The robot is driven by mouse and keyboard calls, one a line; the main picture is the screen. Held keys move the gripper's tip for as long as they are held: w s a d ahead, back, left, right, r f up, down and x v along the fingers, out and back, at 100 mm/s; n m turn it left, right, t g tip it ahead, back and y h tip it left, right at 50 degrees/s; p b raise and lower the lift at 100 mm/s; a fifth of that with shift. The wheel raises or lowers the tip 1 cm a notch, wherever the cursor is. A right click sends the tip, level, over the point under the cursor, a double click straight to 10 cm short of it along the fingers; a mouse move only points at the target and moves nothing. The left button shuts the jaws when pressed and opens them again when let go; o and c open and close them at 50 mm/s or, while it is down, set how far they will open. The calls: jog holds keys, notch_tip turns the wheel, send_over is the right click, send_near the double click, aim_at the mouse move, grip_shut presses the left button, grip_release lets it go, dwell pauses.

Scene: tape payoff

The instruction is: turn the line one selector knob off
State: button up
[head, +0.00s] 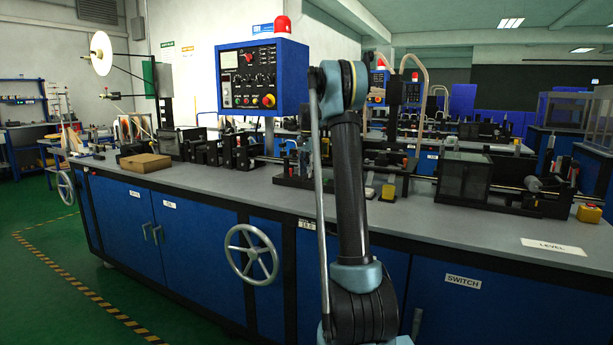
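A blue control panel (289,72) stands on a post above the long bench, left of my arm. Its black face carries a red knob or button, several small dark knobs, a light display at the left and a larger red button (268,100) at the lower right. The knobs are too small to tell which is the line one selector or how it is set. A red beacon lamp sits on top of the panel. My arm rises in the middle of the picture and bends at its top, close to the panel's right edge. My gripper does not show.
The grey bench top (245,190) runs across the picture, crowded with machine parts. A brown box (145,163) lies at its left. A handwheel (250,255) sticks out from the blue cabinet front. Green floor is clear at the lower left.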

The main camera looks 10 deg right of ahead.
notch_tip(320, 180, up, 11)
dwell(0.4)
jog(key=s+f+n+t, duration=0.1)
jog(key=s+f+n, duration=0.15)
jog(key=s, duration=1.35)
jog(key=s+f+n, duration=0.2)
jog(key=s+n, duration=0.1)
jog(key=s, duration=1.3)
jog(key=s+f+n+t, duration=0.1)
jog(key=s+f+n, duration=0.3)
jog(key=s+f, duration=1.9)
jog(key=shift+s, duration=0.8)
